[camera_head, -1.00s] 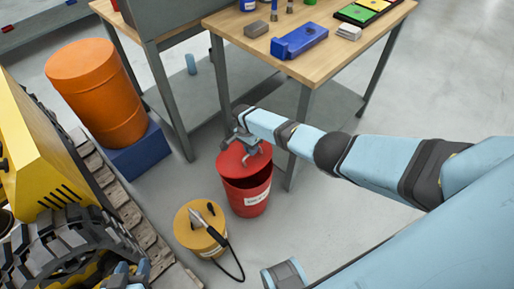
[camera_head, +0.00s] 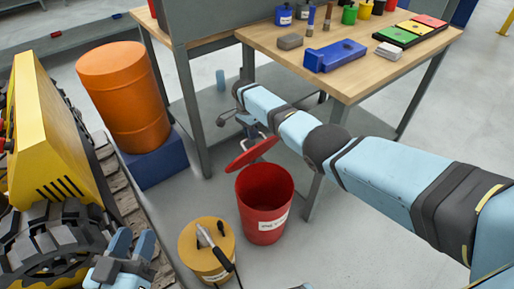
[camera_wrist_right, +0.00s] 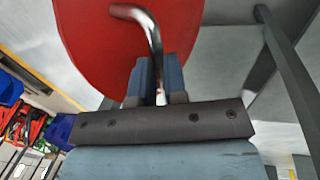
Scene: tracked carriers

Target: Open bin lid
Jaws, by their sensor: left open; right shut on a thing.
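The red bin (camera_head: 265,212) stands on the floor with a white label on its front, and its dark inside shows. Its red lid (camera_head: 250,154) is tilted up at the back rim, raised off the opening. My right gripper (camera_head: 262,137) is behind the lid, partly hidden by my arm. In the right wrist view, the right gripper (camera_wrist_right: 155,76) is shut on the bent metal handle (camera_wrist_right: 150,30) of the red lid (camera_wrist_right: 85,35). My left gripper (camera_head: 133,245) is open and empty at the lower left, beside the tracked carrier.
A yellow can (camera_head: 205,262) with a tool on top stands in front of the bin. A wooden workbench (camera_head: 290,40) is behind it at right. An orange drum (camera_head: 122,95) on a blue base (camera_head: 150,165) and a yellow tracked carrier (camera_head: 45,130) stand at left.

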